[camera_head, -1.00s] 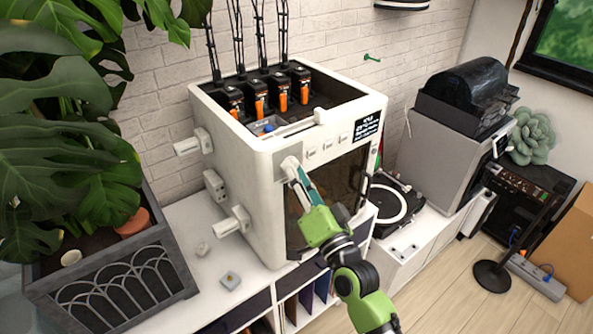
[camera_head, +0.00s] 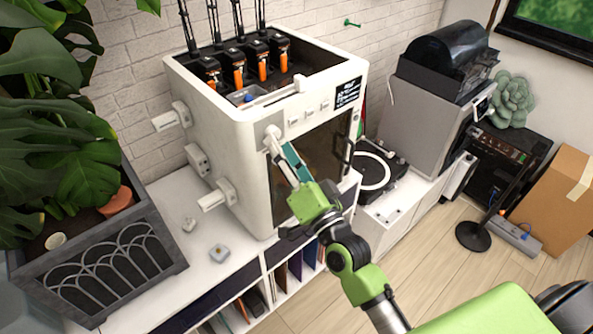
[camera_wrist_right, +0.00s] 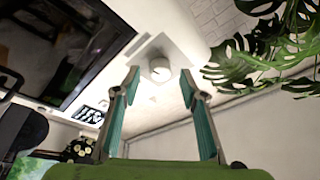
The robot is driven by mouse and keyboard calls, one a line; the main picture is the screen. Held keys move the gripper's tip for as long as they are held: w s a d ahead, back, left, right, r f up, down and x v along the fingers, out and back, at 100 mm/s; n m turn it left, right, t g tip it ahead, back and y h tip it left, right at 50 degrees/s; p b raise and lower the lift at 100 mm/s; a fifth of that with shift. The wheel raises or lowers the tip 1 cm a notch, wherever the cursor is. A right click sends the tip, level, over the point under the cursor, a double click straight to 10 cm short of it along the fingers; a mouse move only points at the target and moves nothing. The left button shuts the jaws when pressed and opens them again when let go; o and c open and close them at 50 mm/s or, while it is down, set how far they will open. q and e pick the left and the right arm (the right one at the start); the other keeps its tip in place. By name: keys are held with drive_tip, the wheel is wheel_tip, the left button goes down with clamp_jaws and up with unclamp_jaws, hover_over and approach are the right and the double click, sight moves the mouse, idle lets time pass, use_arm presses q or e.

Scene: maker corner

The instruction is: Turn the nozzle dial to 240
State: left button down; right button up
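The white 3D printer (camera_head: 245,150) stands on the white cabinet. Its round pale nozzle dial (camera_wrist_right: 160,70) sits on a light square plate and shows whole in the wrist view; its setting is too small to read. In the head view the dial (camera_head: 272,132) is at the printer's upper front left corner. My right gripper (camera_wrist_right: 160,82) is open, its two teal-padded fingers apart on either side of the dial in the wrist view, with nothing gripped. In the head view the right gripper (camera_head: 281,150) reaches up to the dial; contact cannot be told. My left gripper is not in view.
The dark display (camera_head: 348,92) and small front buttons lie right of the dial; its text is unreadable. White knobs (camera_head: 172,116) jut from the printer's left side. A planter (camera_head: 100,265) stands left, a turntable (camera_head: 375,172) right. The floor in front is clear.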

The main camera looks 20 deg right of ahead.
drive_tip(key=v, duration=0.9)
drive_tip(key=shift+s, duration=0.4)
drive_tip(key=shift+d+f, duration=0.1)
drive_tip(key=s+f+n+g+b, duration=0.2)
drive_tip(key=f+g, duration=0.1)
drive_tip(key=f, duration=1.1)
drive_tip(key=s+f+n+g+h+b, duration=0.1)
drive_tip(key=f+g, duration=0.2)
drive_tip(key=f, duration=1.2)
drive_tip(key=s+f+n+g+b, duration=0.2)
drive_tip(key=f+g, duration=0.1)
drive_tip(key=f, duration=1.1)
drive_tip(key=s+d+f+n+g+h+b, duration=0.1)
drive_tip(key=s+f+g, duration=0.2)
drive_tip(key=s+f, duration=0.55)
drive_tip(key=s+d+f+n+g+b, duration=0.2)
drive_tip(key=s+f, duration=0.4)
drive_tip(key=f, duration=0.6)
drive_tip(key=s+d+f+n+g, duration=0.1)
drive_tip(key=s+f+g, duration=0.1)
drive_tip(key=s+f, duration=0.3)
drive_tip(key=s+d+f+n+g+h+b, duration=0.1)
drive_tip(key=s+f+g, duration=0.2)
drive_tip(key=s, duration=1.1)
wheel_tip(320, 180, down, 2)
drive_tip(key=shift+s+f+g+b, duration=0.25)
drive_tip(key=shift+g+b, duration=0.05)
